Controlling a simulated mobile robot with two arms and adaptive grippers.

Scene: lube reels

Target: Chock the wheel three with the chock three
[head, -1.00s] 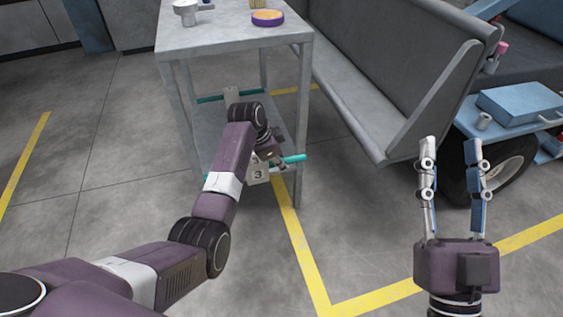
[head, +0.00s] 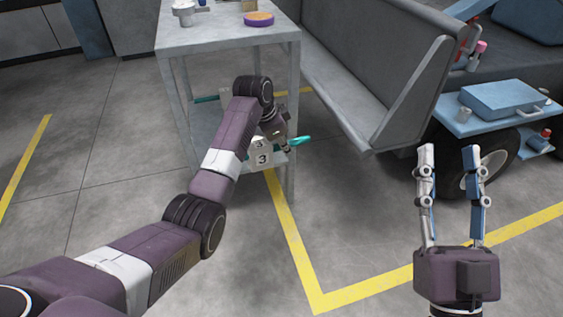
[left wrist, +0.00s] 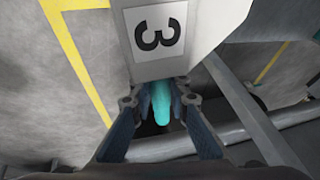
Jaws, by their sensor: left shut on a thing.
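The grey chock three (head: 262,158), with black 3 labels and a teal handle, is by the front of the cart's lower shelf. My left gripper (head: 285,144) is shut on it. In the left wrist view the teal handle (left wrist: 160,103) sits between the fingers and the chock's labelled face (left wrist: 158,35) is just beyond. Whether the chock touches the shelf is unclear. A dark wheel (head: 465,170) stands under the vehicle at right, partly behind my right gripper (head: 450,152); no number shows on it. My right gripper is open and empty.
The grey cart (head: 215,40) carries a purple-rimmed round item (head: 259,19) and a metal cup. Another teal-handled block (head: 226,94) is at the shelf's back. A grey bench (head: 385,110) stands between cart and vehicle. The yellow-lined floor in front is clear.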

